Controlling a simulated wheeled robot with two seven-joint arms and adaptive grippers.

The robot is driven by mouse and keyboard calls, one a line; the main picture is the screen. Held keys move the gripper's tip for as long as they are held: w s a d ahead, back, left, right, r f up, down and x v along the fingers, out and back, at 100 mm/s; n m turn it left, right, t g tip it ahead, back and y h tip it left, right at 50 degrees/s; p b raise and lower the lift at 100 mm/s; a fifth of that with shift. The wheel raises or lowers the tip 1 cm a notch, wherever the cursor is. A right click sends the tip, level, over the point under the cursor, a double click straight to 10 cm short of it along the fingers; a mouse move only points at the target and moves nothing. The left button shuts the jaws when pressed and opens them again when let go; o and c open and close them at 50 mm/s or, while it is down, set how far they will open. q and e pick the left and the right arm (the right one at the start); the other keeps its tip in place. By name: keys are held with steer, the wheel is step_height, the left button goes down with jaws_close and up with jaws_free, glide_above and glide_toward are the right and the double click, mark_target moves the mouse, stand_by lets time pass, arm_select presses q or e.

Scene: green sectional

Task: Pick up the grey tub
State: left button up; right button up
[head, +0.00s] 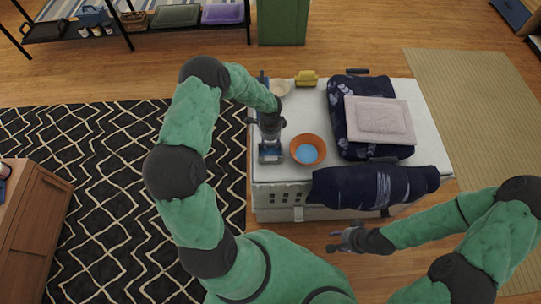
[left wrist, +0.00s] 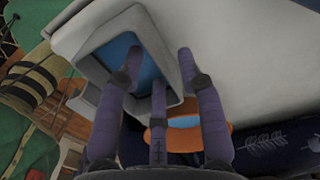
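The grey tub (left wrist: 154,35) has a pale grey rim and a blue inside. In the head view it is a small shape (head: 270,159) at the left edge of the white-topped platform, partly hidden by my left gripper. My left gripper (head: 270,138) points down at the tub. In the left wrist view its fingers (left wrist: 159,65) are spread, one over the blue inside and one beyond the right wall, with the wall between them. Whether they touch it I cannot tell. My right gripper (head: 345,238) is in front of the platform, empty, its fingers apart.
An orange bowl (head: 308,138) with a blue inside stands just right of the tub. A pale bowl (head: 280,88) and a yellow object (head: 307,78) lie behind. A dark cushion (head: 341,105), folded grey cloth (head: 380,120) and dark roll (head: 375,187) fill the right side.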

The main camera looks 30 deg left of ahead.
mark_target(270, 150)
arm_select(q)
step_height(270, 150, down, 3)
steer(key=shift+a+f+b, duration=0.15)
steer(key=shift+f+b, duration=0.05)
steer(key=shift+b, duration=0.3)
jaws_close()
steer(key=shift+r, duration=0.1)
steer(key=shift+r, duration=0.45)
step_height(270, 150, up, 2)
steer(key=shift+w+r+p, duration=0.1)
steer(key=shift+r+p, duration=0.05)
steer(key=shift+p, duration=0.45)
steer(key=s+d+r+p, duration=0.3)
steer(key=s+d+r, duration=0.6)
steer(key=s+d, duration=0.1)
steer(key=shift+r+p, duration=0.3)
steer(key=shift+r, duration=0.1)
